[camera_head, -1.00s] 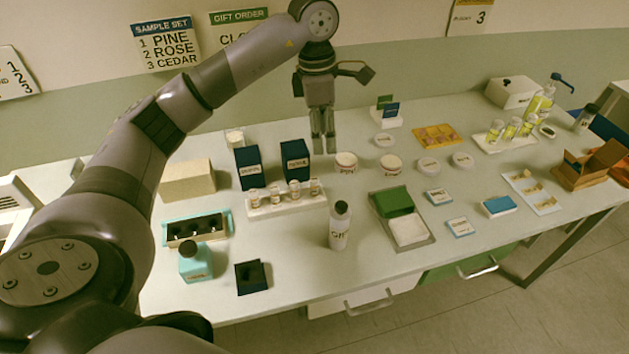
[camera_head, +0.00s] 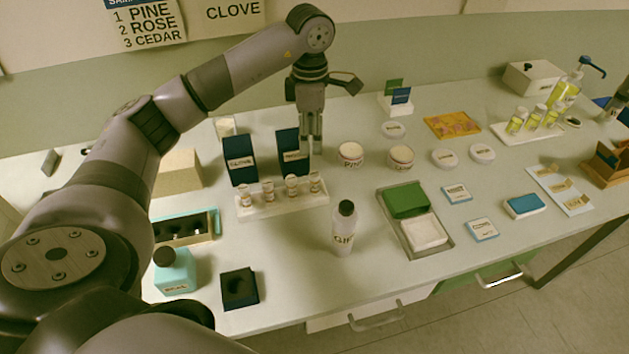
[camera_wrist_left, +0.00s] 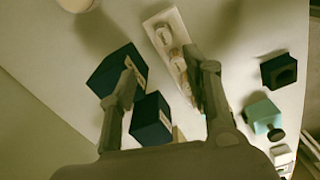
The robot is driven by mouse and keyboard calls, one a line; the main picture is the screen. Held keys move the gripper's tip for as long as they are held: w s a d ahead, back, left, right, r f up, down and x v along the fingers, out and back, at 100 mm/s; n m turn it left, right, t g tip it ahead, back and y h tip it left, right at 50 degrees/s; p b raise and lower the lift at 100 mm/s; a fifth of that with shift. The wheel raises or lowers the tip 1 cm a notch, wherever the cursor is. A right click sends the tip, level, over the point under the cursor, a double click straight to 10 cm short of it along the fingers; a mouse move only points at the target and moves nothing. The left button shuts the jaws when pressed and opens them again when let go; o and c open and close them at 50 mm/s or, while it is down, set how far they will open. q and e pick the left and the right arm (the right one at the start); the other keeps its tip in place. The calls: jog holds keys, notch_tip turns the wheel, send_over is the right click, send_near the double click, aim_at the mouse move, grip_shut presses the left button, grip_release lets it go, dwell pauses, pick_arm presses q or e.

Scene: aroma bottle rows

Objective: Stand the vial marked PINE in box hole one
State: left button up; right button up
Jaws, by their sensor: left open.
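A white rack (camera_head: 283,206) holds a row of small capped vials (camera_head: 268,191); their labels are too small to read, so I cannot tell which is PINE. The box with dark round holes (camera_head: 186,228) stands left of the rack on a teal base; I see nothing standing in its visible holes. My left gripper (camera_head: 311,150) points down, open and empty, behind the rack's right end. In the left wrist view the rack (camera_wrist_left: 158,20) and vials (camera_wrist_left: 176,60) lie beyond and between the open fingers (camera_wrist_left: 167,88).
Two dark blue boxes (camera_head: 241,164) stand behind the rack, the right one close to my gripper. A white bottle (camera_head: 344,230) stands in front. A teal bottle (camera_head: 175,273) and a dark block (camera_head: 239,287) are front left. Round jars (camera_head: 350,154) stand right of my gripper.

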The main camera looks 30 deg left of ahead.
aim_at(315, 173)
pick_arm(q)
notch_tip(315, 173, down, 8)
jog(key=shift+p, duration=0.9)
jog(key=shift+d+f, duration=0.2)
jog(key=f+p, duration=0.2)
jog(key=f, duration=0.1)
jog(key=shift+d+f, duration=0.3)
jog(key=shift+d, duration=0.1)
jog(key=shift+f, duration=0.6)
jog(key=shift+c, duration=0.5)
jog(key=c, duration=0.9)
